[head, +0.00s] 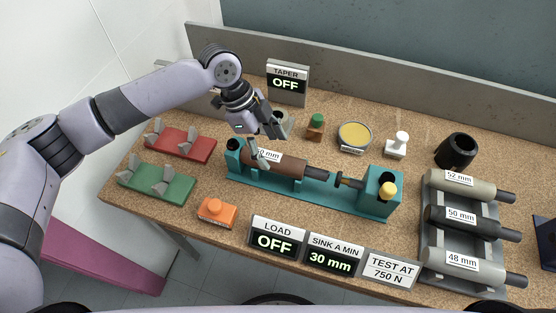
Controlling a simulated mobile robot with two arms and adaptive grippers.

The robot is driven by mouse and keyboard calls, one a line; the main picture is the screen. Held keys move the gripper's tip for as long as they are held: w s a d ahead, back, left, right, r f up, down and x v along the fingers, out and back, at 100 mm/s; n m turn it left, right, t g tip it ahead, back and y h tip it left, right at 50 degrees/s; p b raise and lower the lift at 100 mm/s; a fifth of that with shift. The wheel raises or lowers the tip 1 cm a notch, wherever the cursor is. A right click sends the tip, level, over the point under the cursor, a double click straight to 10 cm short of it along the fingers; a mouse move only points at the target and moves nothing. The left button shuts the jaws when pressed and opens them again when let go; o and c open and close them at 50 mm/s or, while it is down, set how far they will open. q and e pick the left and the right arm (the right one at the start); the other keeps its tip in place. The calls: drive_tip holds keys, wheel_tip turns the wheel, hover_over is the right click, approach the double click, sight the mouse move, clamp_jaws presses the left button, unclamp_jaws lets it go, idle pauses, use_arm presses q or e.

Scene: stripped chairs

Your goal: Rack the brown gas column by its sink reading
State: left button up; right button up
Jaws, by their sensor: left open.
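The brown gas column (287,164) lies in the teal test rig (325,196), its dark rod toward a plunger and yellow knob (388,190) at the right. Its label reads "0 mm" with the start hidden by my finger. My left gripper (264,148) is open over the column's left end; I cannot tell whether it touches. A red rack (186,147) and a green rack (160,189) with grey cradles stand empty at left. Signs read LOAD OFF (276,238), SINK A MIN 30 mm (332,255), TEST AT 750 N (388,268) and TAPER OFF (287,82). My right gripper is not in view.
An orange button box (216,212) sits in front of the rig. A grey stand (437,216) at right holds columns labelled 52, 50 and 48 mm. Behind the rig are a green-topped block (316,127), a yellow tin (355,136), a white knobbed piece (397,146) and a black cup (456,150).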

sight(273, 156)
use_arm(q)
drive_tip(key=p+x, duration=0.1)
drive_tip(key=x, duration=0.2)
drive_tip(key=shift+s+f, duration=0.15)
drive_tip(key=shift+f, duration=0.2)
drive_tip(key=shift+d+f, duration=0.3)
drive_tip(key=shift+f, duration=0.3)
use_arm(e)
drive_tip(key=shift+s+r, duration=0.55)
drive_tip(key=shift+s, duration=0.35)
use_arm(q)
drive_tip(key=shift+c, duration=0.4)
drive_tip(key=c, duration=0.5)
clamp_jaws()
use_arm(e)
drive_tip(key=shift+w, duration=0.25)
use_arm(q)
drive_tip(key=shift+r, duration=0.1)
